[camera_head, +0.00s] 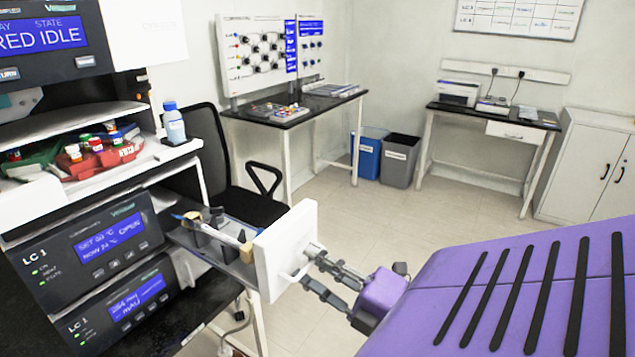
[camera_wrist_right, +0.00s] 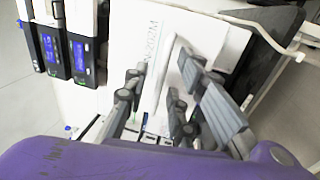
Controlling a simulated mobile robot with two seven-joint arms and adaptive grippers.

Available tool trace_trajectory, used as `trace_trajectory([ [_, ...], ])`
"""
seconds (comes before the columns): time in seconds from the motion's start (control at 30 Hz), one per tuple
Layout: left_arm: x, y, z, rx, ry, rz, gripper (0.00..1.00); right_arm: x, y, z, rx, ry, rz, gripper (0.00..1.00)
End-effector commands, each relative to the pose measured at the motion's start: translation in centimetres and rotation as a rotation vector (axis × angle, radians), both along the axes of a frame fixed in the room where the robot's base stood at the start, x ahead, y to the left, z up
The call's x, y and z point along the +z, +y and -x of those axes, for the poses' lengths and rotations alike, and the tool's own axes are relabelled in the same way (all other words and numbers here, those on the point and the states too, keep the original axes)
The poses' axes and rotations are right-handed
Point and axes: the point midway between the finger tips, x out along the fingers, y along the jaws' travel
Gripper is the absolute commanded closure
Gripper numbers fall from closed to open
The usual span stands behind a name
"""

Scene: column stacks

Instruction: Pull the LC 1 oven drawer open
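The LC 1 oven drawer is pulled out from the LC 1 stack. Its white front panel (camera_head: 287,249) stands well clear of the unit, and its grey tray with a column and dark holders shows behind it. The oven unit (camera_head: 110,245) has a blue display reading OPEN. In the right wrist view the drawer front (camera_wrist_right: 222,42) fills the middle, with a white bar handle (camera_wrist_right: 164,75) on it. My right gripper (camera_head: 328,276) is at the handle, its fingers apart on either side of it, open. Whether a finger touches the handle is unclear. My left gripper is out of view.
A second LC 1 module (camera_head: 125,308) sits below the oven. A black chair (camera_head: 240,170) stands behind the drawer. Bins (camera_head: 400,160) and side benches line the far walls. The floor beyond the drawer is clear.

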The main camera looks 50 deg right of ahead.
Motion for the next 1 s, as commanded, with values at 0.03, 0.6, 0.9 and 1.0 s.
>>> trace_trajectory([
  [0.03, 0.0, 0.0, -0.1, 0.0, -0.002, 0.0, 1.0, 0.0, 0.0, 0.0, 0.0, 0.001, 0.0, 0.76],
  [0.6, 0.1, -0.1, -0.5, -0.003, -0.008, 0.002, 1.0, -1.7, -0.7, 8.0, -0.004, 0.004, -0.004, 0.76],
  [0.9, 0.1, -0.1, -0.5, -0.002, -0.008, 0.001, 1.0, -2.2, -0.9, 11.5, -0.002, 0.001, -0.001, 0.76],
  [1.0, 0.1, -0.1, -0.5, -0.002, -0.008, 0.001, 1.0, -2.2, -0.9, 11.8, 0.0, 0.0, 0.0, 0.76],
])
